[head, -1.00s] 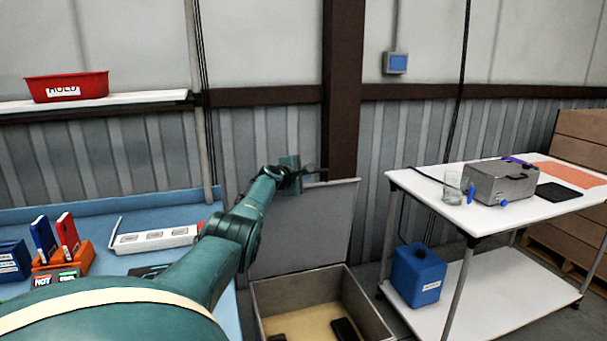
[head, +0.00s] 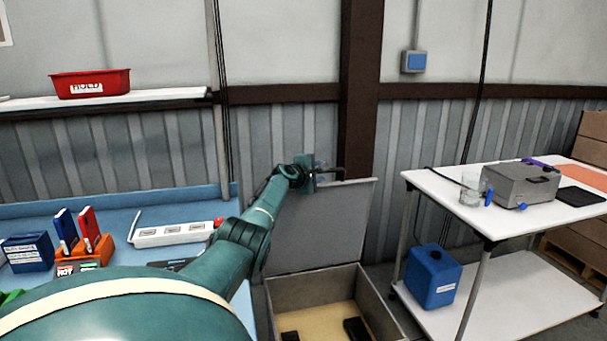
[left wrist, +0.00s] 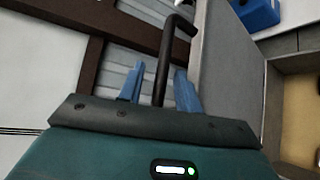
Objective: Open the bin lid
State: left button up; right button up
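The bin (head: 379,304) is a grey open-topped box on the floor with a tan bottom. Its grey lid (head: 325,225) stands up nearly vertical at the back edge, and it also shows in the left wrist view (left wrist: 228,75). A dark bent bar handle (left wrist: 163,65) sticks out from the lid near its top. My left gripper (head: 322,168) is at that handle. In the left wrist view its two blue fingers (left wrist: 159,85) are spread on either side of the bar, with a visible gap on the left. My right gripper is not in view.
Dark items (head: 357,328) lie in the bin. A white cart (head: 425,183) stands to the right with a grey metal box (head: 520,187) on top and a blue canister (head: 434,277) below. A blue bench (head: 120,212) is at left. A brown post (head: 359,110) rises behind the lid.

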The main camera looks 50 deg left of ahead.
pick_arm(q)
jog(key=p+v, duration=0.2)
jog(key=v, duration=1)
jog(key=shift+d+p, duration=0.3)
jog(key=shift+s+r, duration=0.1)
jog(key=s+d+f+m+g+h, duration=0.25)
jog(key=d+f+m, duration=0.45)
jog(key=d+f, duration=0.4)
jog(key=s+d+f+m+g+h, duration=0.25)
jog(key=d+f+m, duration=0.35)
jog(key=d+f, duration=0.5)
jog(key=s+d+f+m+g, duration=0.3)
jog(key=s+d+m, duration=0.55)
jog(key=d, duration=0.65)
jog(key=s+d+r+m+g, duration=0.25)
jog(key=s+d+m, duration=0.25)
jog(key=s+d, duration=0.7)
jog(key=w+d+f+t+h, duration=0.1)
jog(key=f+t, duration=0.2)
jog(key=f, duration=0.2)
jog(key=w+d+f+m+t+h, duration=0.1)
jog(key=w+d+f+t+h, duration=0.1)
jog(key=f, duration=0.3)
jog(key=shift+d+t, duration=0.3)
jog(key=shift+t, duration=0.25)
